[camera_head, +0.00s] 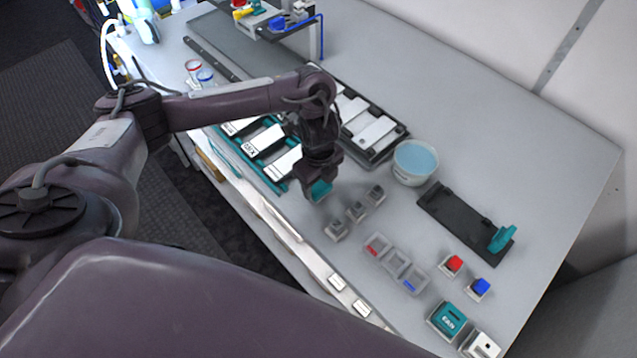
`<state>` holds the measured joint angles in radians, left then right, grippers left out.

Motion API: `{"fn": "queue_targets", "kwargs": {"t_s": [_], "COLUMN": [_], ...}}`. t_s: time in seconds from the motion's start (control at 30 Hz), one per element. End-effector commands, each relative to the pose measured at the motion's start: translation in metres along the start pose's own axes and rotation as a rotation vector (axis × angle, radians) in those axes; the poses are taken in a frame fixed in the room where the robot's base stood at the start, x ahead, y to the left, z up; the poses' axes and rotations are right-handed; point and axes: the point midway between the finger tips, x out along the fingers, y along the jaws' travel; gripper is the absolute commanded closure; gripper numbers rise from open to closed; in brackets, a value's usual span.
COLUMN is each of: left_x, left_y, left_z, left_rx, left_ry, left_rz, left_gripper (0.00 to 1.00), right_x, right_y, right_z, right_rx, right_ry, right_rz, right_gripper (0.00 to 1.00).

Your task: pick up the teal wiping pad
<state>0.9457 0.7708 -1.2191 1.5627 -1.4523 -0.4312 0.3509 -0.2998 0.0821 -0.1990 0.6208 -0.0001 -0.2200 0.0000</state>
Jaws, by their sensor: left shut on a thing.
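My left gripper (320,182) points down over the table, left of the round tub. It is shut on a small teal piece, which looks like the teal wiping pad (320,191). Most of the pad is hidden by the fingers, and I cannot tell whether it is clear of the table. My right gripper is not in view.
Small grey blocks (357,211) stand just right of the gripper. A round tub (415,162) with pale blue contents and a black tray (459,214) with a teal piece (502,238) are farther right. The far right tabletop is bare.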

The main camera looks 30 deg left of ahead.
Motion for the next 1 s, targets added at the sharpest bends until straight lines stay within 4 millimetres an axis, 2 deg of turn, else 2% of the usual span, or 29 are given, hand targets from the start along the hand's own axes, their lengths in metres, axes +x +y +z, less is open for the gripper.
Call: {"fn": "queue_targets", "kwargs": {"t_s": [0.17,0.5,0.7,1.0], "left_x": [-0.027,-0.115,-0.156,-0.190], "left_y": [-0.001,-0.002,-0.001,0.000], "left_z": [0.002,0.002,0.001,0.000], "left_rx": [0.001,0.003,0.002,0.000], "left_ry": [-0.003,-0.006,-0.004,-0.002], "left_rz": [-0.005,-0.007,-0.006,-0.002], "left_gripper": [0.69,0.69,0.69,0.69], "right_x": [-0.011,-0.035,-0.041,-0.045], "right_y": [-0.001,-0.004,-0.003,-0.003], "right_z": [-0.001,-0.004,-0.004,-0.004], "right_rx": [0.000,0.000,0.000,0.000], "right_ry": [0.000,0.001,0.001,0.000], "right_rz": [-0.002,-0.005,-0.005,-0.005], "right_gripper": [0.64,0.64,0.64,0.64]}}
